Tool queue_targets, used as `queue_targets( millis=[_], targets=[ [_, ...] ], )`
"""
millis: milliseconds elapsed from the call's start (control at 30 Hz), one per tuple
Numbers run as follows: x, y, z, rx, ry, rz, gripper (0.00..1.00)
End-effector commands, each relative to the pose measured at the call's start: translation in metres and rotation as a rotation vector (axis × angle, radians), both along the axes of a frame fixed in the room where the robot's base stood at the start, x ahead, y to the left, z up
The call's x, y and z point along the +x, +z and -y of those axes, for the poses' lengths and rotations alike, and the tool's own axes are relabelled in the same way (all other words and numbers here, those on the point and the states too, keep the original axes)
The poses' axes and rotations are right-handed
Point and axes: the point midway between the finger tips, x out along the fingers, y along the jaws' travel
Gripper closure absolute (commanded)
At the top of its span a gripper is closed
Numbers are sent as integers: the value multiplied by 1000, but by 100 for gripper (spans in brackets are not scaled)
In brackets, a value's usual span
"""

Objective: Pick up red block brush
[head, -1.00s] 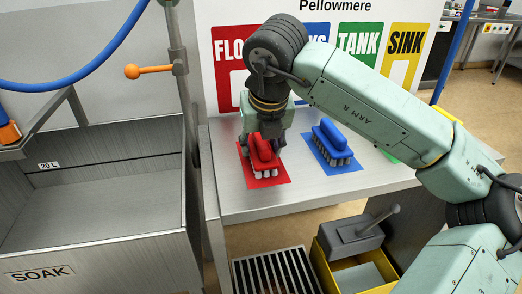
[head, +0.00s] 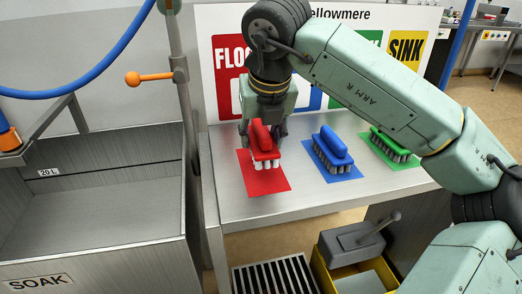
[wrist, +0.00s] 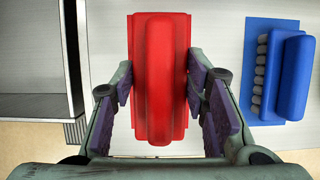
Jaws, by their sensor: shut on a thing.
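The red block brush (head: 263,140) has a red handle on top and pale bristles below. It is held upright, a little above its red mat (head: 262,181) on the steel table. My gripper (head: 264,127) is shut on the brush from above. In the wrist view, the red brush (wrist: 155,80) lies between the purple pads of my gripper (wrist: 158,93). The far side of the brush and part of the fingers are hidden in the head view.
A blue brush (head: 332,148) stands on a blue mat to the right, with a green brush (head: 391,143) beyond it. A sign board (head: 221,75) stands behind. The deep soak sink (head: 100,210) is to the left, and a yellow bin (head: 325,275) sits below the table.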

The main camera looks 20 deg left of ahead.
Motion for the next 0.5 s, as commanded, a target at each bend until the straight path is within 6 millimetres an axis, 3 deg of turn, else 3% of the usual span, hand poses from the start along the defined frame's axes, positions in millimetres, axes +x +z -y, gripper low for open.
queue_targets(
  millis=[500],
  targets=[
    [-120, 7, 35, -2, 1, 3, 93]
  ],
)
